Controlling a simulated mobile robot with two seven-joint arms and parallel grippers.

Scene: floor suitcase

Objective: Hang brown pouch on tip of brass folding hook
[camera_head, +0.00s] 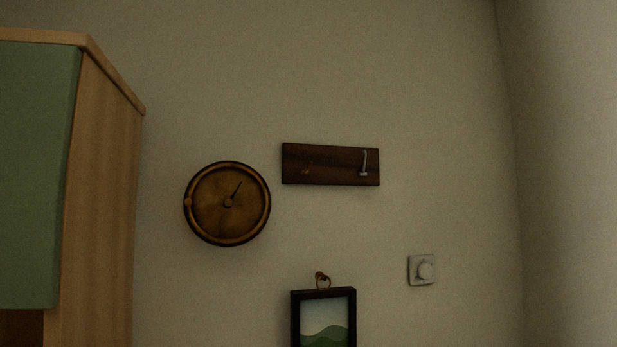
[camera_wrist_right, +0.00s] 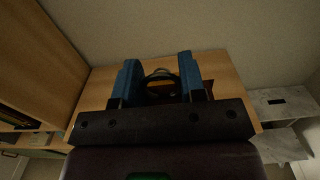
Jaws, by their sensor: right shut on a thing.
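A dark wooden board (camera_head: 332,177) is fixed to the wall in the head view. A small brass hook (camera_head: 307,168), dim and hard to make out, is on its left part, and a silver hook (camera_head: 364,163) is on its right part. In the right wrist view my right gripper (camera_wrist_right: 160,84) has its blue fingers on either side of a dark loop and is shut on it. A reddish-brown patch (camera_wrist_right: 209,89) beside the right finger looks like part of the brown pouch. Most of the pouch is hidden. My left gripper is in neither view.
A round brass dial (camera_head: 228,220) hangs left of the board. A framed picture (camera_head: 323,318) hangs below, and a white wall knob (camera_head: 421,269) is at lower right. A wooden cabinet with a green door (camera_head: 38,170) stands at left. The wall in front of the board looks clear.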

